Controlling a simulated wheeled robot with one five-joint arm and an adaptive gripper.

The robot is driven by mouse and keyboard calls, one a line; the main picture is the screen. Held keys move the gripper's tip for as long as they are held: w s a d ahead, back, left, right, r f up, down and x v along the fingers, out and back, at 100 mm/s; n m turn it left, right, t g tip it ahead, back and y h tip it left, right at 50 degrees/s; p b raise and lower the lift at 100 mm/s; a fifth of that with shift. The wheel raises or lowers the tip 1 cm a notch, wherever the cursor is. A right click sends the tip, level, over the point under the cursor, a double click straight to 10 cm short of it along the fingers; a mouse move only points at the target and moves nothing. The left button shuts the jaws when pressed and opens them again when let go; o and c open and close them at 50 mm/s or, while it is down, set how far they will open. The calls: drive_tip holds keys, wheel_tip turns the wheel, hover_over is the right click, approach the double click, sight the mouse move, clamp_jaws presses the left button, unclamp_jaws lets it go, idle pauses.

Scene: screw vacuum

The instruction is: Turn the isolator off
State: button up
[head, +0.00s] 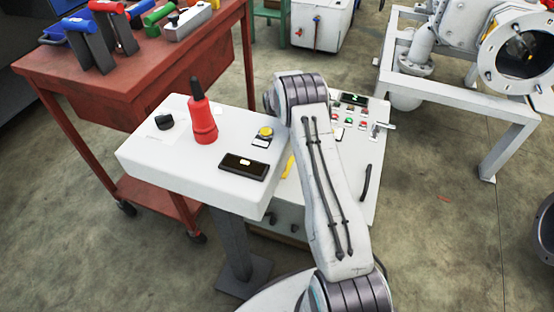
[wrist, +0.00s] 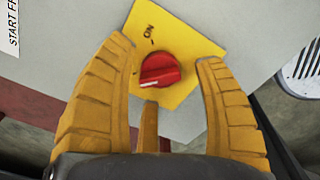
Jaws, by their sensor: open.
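The isolator is a red rotary knob (wrist: 160,70) on a yellow plate (wrist: 188,40) in the wrist view. The word ON is printed on the plate, up and left of the knob. A white mark shows on the knob's lower left edge. My gripper (wrist: 164,54) is open, with yellow fingers on the left and right of the knob and a third finger below it. I cannot tell whether any finger touches the knob. In the head view, a strip of yellow (head: 288,167) shows beside my arm; my gripper and the knob are hidden behind the arm.
A white console (head: 150,155) with a red and black joystick stands left of my arm. A control panel (head: 372,130) with several buttons and a lever is at its right. A red tool cart (head: 60,62) is behind left, and a white pipe frame (head: 455,95) back right.

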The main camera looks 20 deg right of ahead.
wheel_tip(320, 180, up, 11)
idle(0.5)
idle(0.5)
